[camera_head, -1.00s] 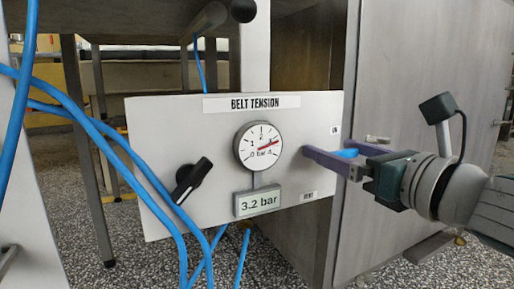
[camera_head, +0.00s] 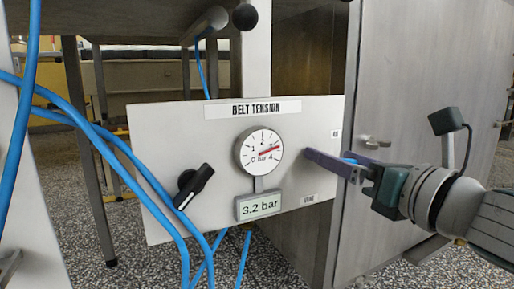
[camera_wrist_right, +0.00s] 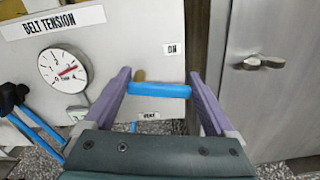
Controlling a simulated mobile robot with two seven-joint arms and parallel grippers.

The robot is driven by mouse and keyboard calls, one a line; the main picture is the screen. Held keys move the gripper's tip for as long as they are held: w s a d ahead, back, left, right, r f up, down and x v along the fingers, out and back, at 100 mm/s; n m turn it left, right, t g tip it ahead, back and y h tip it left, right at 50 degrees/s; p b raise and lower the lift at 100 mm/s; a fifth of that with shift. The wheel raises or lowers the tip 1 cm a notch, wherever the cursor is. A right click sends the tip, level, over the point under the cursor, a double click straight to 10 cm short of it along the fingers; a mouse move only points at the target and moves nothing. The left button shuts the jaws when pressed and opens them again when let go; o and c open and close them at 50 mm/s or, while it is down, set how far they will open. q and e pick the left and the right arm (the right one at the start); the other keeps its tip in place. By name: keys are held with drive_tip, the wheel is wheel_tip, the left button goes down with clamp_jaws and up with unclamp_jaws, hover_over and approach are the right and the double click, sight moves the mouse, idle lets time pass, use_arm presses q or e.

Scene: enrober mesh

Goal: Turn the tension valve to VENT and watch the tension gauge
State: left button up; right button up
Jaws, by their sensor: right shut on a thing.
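The white BELT TENSION panel (camera_head: 225,120) carries the round tension gauge (camera_head: 259,152), its red needle pointing right and slightly up. The readout (camera_head: 258,206) below says 3.2 bar. At the panel's right side, one label (camera_head: 335,134) sits above and a VENT label (camera_head: 310,199) sits below. The blue valve handle (camera_wrist_right: 160,90) spans between the purple fingers of my right gripper (camera_head: 335,164) in the right wrist view, and the gripper is shut on it. In the head view the fingers hide most of the handle. My left gripper is not in view.
A black lever (camera_head: 194,186) is on the panel's left part. Blue hoses (camera_head: 105,135) hang in front of the panel's left edge. A grey cabinet door with a handle (camera_head: 373,142) stands behind my right arm.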

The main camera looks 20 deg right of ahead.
sight(314, 170)
drive_tip(key=m+p, duration=0.1)
drive_tip(key=m, duration=0.1)
drive_tip(key=f+m, duration=0.1)
drive_tip(key=m, duration=0.1)
drive_tip(key=shift+m+p, duration=0.3)
drive_tip(key=shift+p, duration=0.05)
drive_tip(key=m, duration=0.1)
drive_tip(key=m+p, duration=0.1)
drive_tip(key=m, duration=0.1)
drive_tip(key=shift+a+f+m, duration=0.3)
drive_tip(key=shift+m, duration=0.1)
drive_tip(key=m, duration=0.1)
drive_tip(key=m+p, duration=0.2)
drive_tip(key=m, duration=0.1)
drive_tip(key=shift+a+f, duration=0.3)
drive_tip(key=shift+a, duration=0.1)
drive_tip(key=shift+s+a+f+m+p, duration=0.1)
drive_tip(key=shift+m+p, duration=0.1)
drive_tip(key=shift+m, duration=0.35)
drive_tip(key=shift+w+a+f+m+p, duration=0.1)
drive_tip(key=shift+m+p, duration=0.1)
drive_tip(key=shift+m, duration=0.3)
drive_tip(key=shift+s+a+m+p, duration=0.1)
drive_tip(key=shift+m+p, duration=0.1)
drive_tip(key=shift+m, duration=0.35)
drive_tip(key=o, duration=1.1)
drive_tip(key=shift+c, duration=0.2)
